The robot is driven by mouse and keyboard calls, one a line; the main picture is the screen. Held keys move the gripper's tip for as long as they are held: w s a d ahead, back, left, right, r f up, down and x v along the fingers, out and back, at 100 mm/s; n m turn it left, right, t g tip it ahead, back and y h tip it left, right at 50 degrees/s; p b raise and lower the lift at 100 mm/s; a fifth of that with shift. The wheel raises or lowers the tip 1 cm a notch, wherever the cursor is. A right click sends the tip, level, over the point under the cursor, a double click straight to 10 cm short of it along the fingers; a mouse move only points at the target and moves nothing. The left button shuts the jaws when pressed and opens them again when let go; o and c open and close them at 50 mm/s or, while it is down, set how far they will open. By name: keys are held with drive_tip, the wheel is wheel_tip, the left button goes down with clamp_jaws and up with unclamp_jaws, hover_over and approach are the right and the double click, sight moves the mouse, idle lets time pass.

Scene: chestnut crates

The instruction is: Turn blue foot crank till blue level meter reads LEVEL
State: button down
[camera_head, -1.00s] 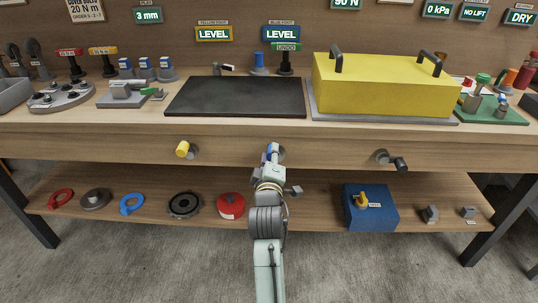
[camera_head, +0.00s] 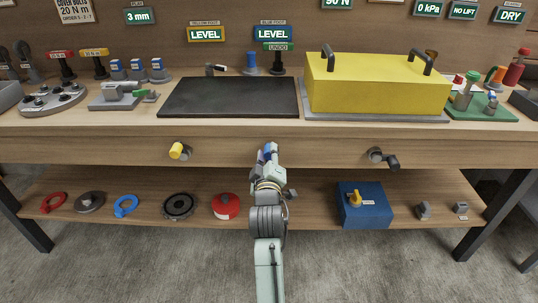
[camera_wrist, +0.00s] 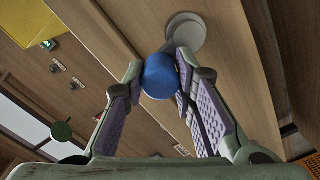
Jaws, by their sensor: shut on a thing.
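The blue foot crank's round blue knob (camera_wrist: 160,77) sits between my gripper's fingers (camera_wrist: 162,72) in the wrist view, with its pale grey hub (camera_wrist: 187,32) on the wooden bench front beyond. My gripper is shut on this knob. In the head view, my gripper (camera_head: 267,153) is at the middle of the bench front, where a bit of blue shows between the fingers; the hub is mostly hidden there. The blue level meter (camera_head: 273,34) on the back panel, marked BLUE FOOT, reads LEVEL.
A yellow-knobbed crank (camera_head: 179,151) is to the left and a dark-handled crank (camera_head: 383,158) to the right on the bench front. A black plate (camera_head: 228,97) and a yellow cover (camera_head: 380,84) are on the bench top. The lower shelf (camera_head: 300,210) holds several parts and a blue box (camera_head: 362,212).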

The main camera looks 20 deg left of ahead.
drive_tip(key=c, duration=1.3)
unclamp_jaws()
drive_tip(key=shift+s, duration=0.1)
drive_tip(key=v, duration=1.1)
drive_tip(key=shift+s, duration=0.4)
drive_tip(key=shift+d, duration=0.1)
